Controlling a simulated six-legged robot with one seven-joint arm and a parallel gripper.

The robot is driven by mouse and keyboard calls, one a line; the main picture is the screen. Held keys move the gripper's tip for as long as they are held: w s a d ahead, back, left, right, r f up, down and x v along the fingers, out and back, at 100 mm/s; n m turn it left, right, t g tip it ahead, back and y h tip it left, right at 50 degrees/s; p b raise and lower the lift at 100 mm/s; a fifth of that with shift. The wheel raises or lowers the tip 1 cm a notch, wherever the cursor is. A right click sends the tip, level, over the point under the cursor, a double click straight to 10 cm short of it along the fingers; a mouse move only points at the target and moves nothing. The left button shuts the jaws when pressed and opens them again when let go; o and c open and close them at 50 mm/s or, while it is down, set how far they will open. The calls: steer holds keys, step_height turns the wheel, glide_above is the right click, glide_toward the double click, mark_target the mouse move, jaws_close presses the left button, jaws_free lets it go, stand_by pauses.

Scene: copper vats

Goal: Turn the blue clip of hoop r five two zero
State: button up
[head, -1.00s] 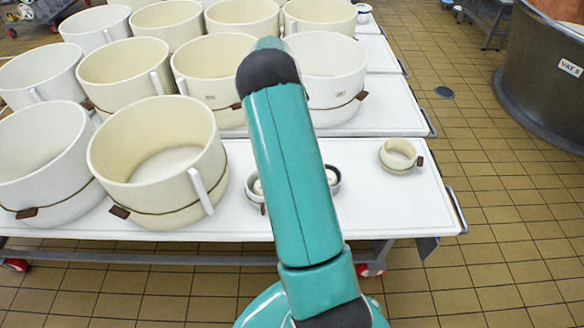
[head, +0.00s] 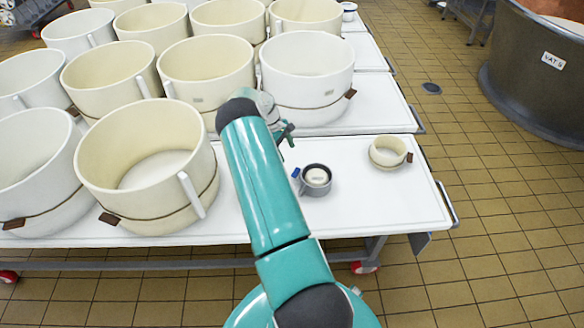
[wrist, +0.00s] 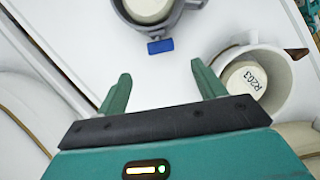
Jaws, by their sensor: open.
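A small grey hoop (head: 316,181) with a pale round block inside stands on the white table, right of my arm. Its blue clip (head: 296,173) is on its left side in the head view. In the wrist view the grey hoop (wrist: 180,22) is cut off at the top edge, and the blue clip (wrist: 160,46) sticks out towards my gripper. No number is readable on this hoop. My gripper (wrist: 161,82) is open and empty, with the clip ahead of and roughly between its fingertips, apart from them. In the head view my gripper (head: 287,133) is partly hidden behind my arm.
In the wrist view a pale hoop (wrist: 282,91) holding a block marked R203 stands close right of my gripper. A small cream hoop (head: 388,154) stands further right on the table (head: 400,205). Several large cream hoops (head: 150,165) crowd the left and back.

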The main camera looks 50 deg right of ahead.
mark_target(296, 172)
steer(key=x, duration=0.9)
steer(key=shift+s+f, duration=0.1)
steer(key=shift+f, duration=0.2)
steer(key=c, duration=1)
steer(key=shift+a+f+m+t+h, duration=0.15)
steer(key=shift+a+h, duration=0.15)
steer(key=shift+h, duration=0.5)
steer(key=shift+a+r+m+t+h, duration=0.15)
steer(key=shift+a+h, duration=0.15)
steer(key=shift+h, duration=0.5)
steer(key=shift+s+f+h, duration=0.1)
steer(key=shift+s+h, duration=0.05)
steer(key=shift+h, duration=0.35)
steer(key=o, duration=1)
